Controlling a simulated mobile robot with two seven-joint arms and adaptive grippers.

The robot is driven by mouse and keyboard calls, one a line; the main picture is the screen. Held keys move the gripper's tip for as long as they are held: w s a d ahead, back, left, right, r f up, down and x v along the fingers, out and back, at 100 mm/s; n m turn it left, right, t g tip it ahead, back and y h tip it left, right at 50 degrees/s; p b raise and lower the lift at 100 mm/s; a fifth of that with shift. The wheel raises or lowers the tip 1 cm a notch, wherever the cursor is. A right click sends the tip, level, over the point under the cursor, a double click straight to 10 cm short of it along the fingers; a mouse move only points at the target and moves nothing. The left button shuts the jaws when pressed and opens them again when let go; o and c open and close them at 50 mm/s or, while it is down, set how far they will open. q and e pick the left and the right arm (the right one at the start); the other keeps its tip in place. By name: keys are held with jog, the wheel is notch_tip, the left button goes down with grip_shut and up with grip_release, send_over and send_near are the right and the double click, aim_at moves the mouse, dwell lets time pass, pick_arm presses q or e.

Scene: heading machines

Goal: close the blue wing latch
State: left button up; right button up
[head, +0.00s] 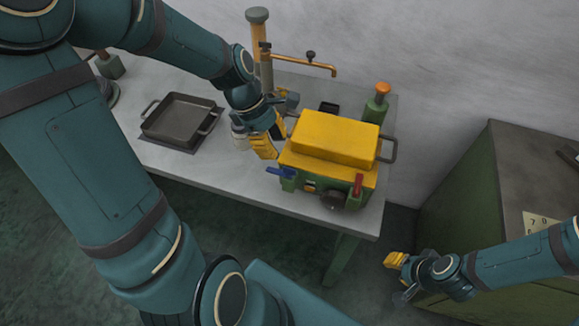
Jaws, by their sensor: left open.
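The blue wing latch (280,172) sits on the front left of a green machine (320,195) with a yellow cover (333,138). Its blue wing points out sideways to the left from a green mount. My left gripper (266,147), with yellow fingers, is open just above and behind the blue latch, beside the left side of the cover. It appears apart from the latch. A red latch (358,184) stands upright on the front right of the machine. My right gripper (396,262) is low at the right, away from the machine; its opening cannot be made out.
The machine stands on a grey table (220,178). A dark square pan (180,118) lies at the left. A copper pipe with a tap (312,62) rises behind my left gripper. A green post with an orange top (378,100) stands behind the machine. A green cabinet (460,190) is at the right.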

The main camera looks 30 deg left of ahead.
aim_at(289, 169)
pick_arm(q)
jog(key=b+x, duration=0.1)
jog(key=x, duration=0.8)
jog(key=shift+w+d+f, duration=0.1)
grip_shut()
